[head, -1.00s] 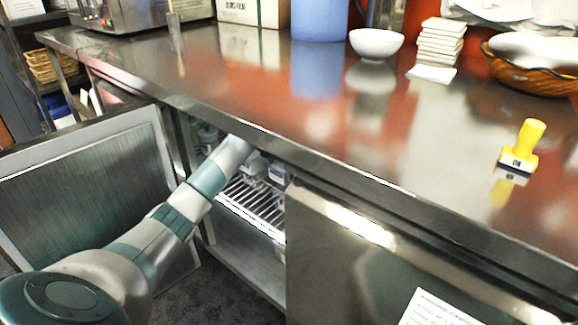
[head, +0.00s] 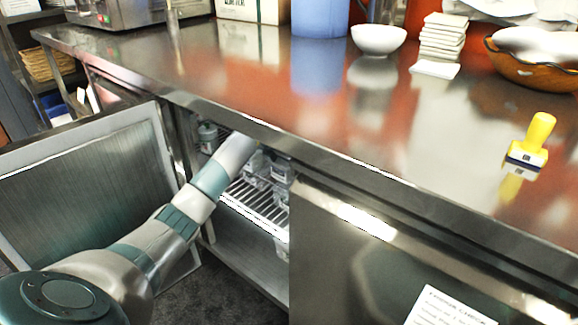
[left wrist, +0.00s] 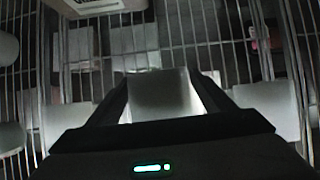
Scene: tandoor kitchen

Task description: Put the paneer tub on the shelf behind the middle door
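The open door (head: 85,190) swings out at the left, and my left arm reaches through its opening into the counter cabinet. My left gripper is hidden inside the cabinet in the head view. In the left wrist view my left gripper (left wrist: 160,92) has its fingers on both sides of a pale, box-shaped tub (left wrist: 160,98), which fills the gap between them. This appears to be the paneer tub; its label cannot be read. A wire shelf (head: 255,205) lies inside the opening and its bars show around the tub. My right gripper is in neither view.
Several pale containers stand on the wire shelf, including one near the opening's right side (head: 281,170) and a jar at its left (head: 207,137). The counter edge overhangs my arm. A closed steel door (head: 350,250) is at the right. A yellow-handled stamp (head: 530,145) stands on the counter.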

